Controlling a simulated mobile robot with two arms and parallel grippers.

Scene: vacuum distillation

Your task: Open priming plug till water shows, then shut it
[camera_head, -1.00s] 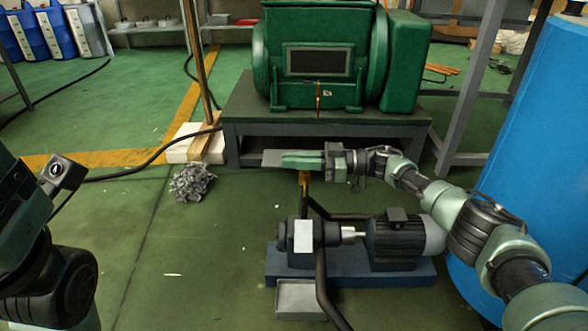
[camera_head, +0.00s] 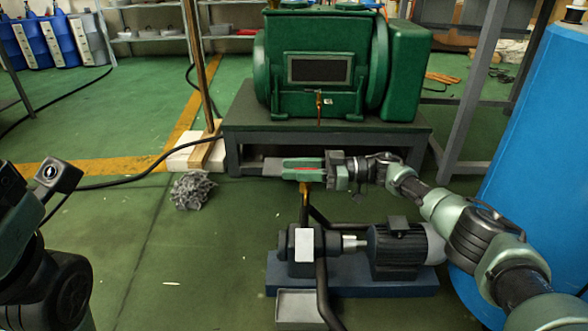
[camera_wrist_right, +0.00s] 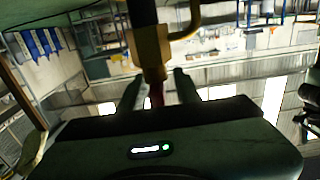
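The pump (camera_head: 302,243) stands on a blue base plate, with a brass fitting (camera_head: 304,188) on the pipe above it. The brass fitting also shows close up in the right wrist view (camera_wrist_right: 150,48). My right gripper (camera_head: 302,168) is at the top of the fitting. A red part (camera_wrist_right: 157,93), seemingly the plug's handle, sits between its two fingers, which stand apart on either side with visible gaps. The gripper hides part of the handle in the head view. No water can be made out. My left arm shows at the left edge; its fingers are out of view.
A motor (camera_head: 397,248) is coupled to the pump's right. A grey tray (camera_head: 298,306) lies in front, and a black hose passes beside it. A green machine (camera_head: 318,65) sits on a dark bench (camera_head: 400,130) behind. A blue tank (camera_head: 535,150) stands at right. The left floor is mostly clear.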

